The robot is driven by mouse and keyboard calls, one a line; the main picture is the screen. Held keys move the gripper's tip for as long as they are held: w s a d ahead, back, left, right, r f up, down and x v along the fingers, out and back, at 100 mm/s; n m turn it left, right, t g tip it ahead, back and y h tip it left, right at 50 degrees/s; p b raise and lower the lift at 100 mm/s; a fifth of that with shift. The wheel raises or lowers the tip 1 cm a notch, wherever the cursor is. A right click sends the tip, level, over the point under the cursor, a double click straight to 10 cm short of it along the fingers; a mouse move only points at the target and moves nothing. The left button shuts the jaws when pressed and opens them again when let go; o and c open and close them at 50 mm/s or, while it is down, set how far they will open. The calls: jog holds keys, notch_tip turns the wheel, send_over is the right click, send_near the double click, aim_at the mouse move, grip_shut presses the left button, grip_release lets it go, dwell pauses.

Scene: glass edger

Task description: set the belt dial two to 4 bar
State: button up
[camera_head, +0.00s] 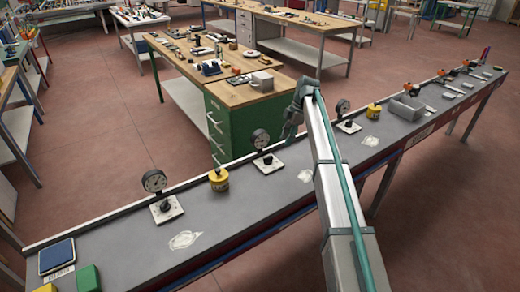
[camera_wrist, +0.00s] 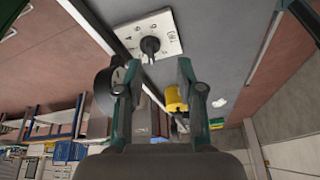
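Several pressure gauges on square white dial plates stand along the grey bench. The middle dial plate (camera_head: 268,163) has a dark knob and a round gauge (camera_head: 260,139) behind it. My gripper (camera_head: 288,136) is above and to the right of this plate, clear of it. In the wrist view my gripper (camera_wrist: 158,72) is open and empty. Beyond its fingertips a white dial plate (camera_wrist: 167,29) shows a dark knob (camera_wrist: 150,45) and printed numbers. The knob's exact setting and the gauge reading cannot be made out. I take the plate in both views to be the same one.
A left gauge (camera_head: 154,181) and a right gauge (camera_head: 343,106) stand on the same bench (camera_head: 225,205). A green-sided workbench (camera_head: 232,125) is behind. A grey bin (camera_head: 406,107) is farther right.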

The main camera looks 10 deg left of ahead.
aim_at(269, 157)
jog(key=shift+n+y, duration=0.3)
jog(key=a+f+p, duration=0.1)
jog(key=a+f, duration=0.1)
jog(key=f, duration=0.1)
jog(key=s+a+f+p, duration=0.1)
jog(key=a+f, duration=0.1)
jog(key=a+f+p, duration=0.1)
jog(key=a+f, duration=0.1)
jog(key=f, duration=0.1)
jog(key=shift+s+a+f+p, duration=0.3)
jog(key=shift+s+a+f, duration=0.05)
jog(key=shift+a, duration=0.05)
grip_shut()
